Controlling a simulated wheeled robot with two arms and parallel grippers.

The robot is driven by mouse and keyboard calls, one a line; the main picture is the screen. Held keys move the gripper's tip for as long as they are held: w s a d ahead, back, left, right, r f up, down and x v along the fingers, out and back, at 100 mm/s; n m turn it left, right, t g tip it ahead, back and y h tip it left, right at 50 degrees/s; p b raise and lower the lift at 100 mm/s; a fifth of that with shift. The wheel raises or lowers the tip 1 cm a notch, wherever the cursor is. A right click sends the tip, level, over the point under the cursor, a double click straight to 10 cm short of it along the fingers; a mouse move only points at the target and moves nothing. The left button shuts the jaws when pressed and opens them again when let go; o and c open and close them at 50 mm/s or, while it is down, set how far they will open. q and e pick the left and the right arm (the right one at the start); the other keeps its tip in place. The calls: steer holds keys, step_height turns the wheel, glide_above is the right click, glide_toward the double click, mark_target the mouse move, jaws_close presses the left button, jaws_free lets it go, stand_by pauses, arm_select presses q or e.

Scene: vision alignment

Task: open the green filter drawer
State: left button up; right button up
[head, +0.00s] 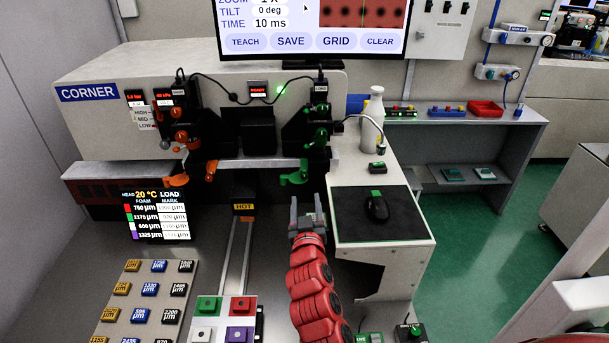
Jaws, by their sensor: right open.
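My right gripper (306,212) is at the end of the red arm that comes up from the bottom centre. Its grey fingers are apart, point away towards the machine, and hold nothing. A green curved part (295,178) hangs under the right black unit of the machine, just beyond and slightly left of the fingertips, with a visible gap. A green knob (320,137) sits above it on that unit. I cannot tell which green part is the filter drawer; no drawer clearly shows open. My left gripper is not in view.
A block with green, red, white and purple squares (222,321) lies left of my arm. A black mat with a mouse (376,208) is on the white side table to the right. A white bottle (374,118) stands behind it. Orange levers (176,180) hang at left.

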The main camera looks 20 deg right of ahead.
mark_target(304, 177)
steer(key=p+x, duration=0.2)
steer(key=x, duration=0.6)
steer(key=shift+w+d, duration=0.1)
steer(key=shift+w, duration=0.2)
steer(key=shift+w+d, duration=0.15)
steer(key=shift+w, duration=0.45)
jaws_close()
steer(key=shift+f, duration=0.1)
stand_by(0.5)
